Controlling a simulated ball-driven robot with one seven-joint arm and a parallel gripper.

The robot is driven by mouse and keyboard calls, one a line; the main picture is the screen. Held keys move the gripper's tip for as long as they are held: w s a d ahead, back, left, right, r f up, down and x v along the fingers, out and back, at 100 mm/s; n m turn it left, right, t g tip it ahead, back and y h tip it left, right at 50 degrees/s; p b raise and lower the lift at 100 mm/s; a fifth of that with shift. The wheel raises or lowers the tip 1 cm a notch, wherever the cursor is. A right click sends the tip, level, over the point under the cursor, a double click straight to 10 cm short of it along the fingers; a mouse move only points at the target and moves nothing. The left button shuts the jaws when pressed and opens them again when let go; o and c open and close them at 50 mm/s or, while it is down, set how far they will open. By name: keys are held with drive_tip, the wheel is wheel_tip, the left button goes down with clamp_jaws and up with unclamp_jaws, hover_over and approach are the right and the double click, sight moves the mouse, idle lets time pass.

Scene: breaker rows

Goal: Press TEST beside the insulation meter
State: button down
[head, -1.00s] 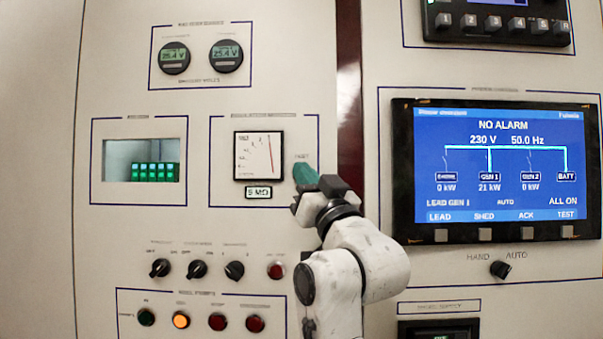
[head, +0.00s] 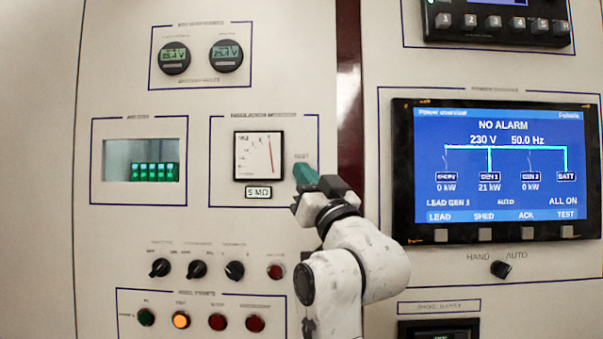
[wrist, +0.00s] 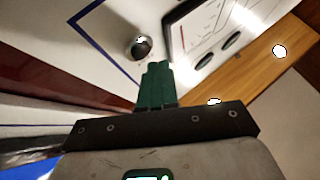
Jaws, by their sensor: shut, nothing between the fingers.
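The insulation meter (head: 258,155) is a square white dial with a red needle near the right of its scale and a "5 MΩ" plate (head: 258,192) below it. In the wrist view the meter (wrist: 205,28) is at the upper right. A round, shiny dark button (wrist: 138,46) is beside it. In the head view a TEST label (head: 302,157) shows right of the meter; my gripper hides the button below it. My gripper (head: 302,172) has green fingers, shut and empty. In the wrist view the fingertips (wrist: 157,66) appear just below and right of the button; contact cannot be told.
Rotary knobs (head: 197,268) and a red button (head: 275,271) sit below the meter, with a row of indicator lamps (head: 181,320) beneath. A power display (head: 503,165) with keys is to the right. Bare panel lies between the meter frame and the knobs.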

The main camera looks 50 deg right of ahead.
drive_tip(key=shift+d, duration=0.1)
idle(0.7)
drive_tip(key=shift+w+d, duration=0.25)
drive_tip(key=shift+w+d, duration=0.25)
drive_tip(key=shift+d, duration=0.1)
idle(0.9)
drive_tip(key=shift+s+a, duration=0.5)
drive_tip(key=shift+a, duration=0.15)
idle(0.3)
drive_tip(key=s+a, duration=0.1)
drive_tip(key=a, duration=0.1)
drive_tip(key=s+a+p, duration=0.1)
drive_tip(key=s+a, duration=0.1)
idle(0.4)
idle(0.8)
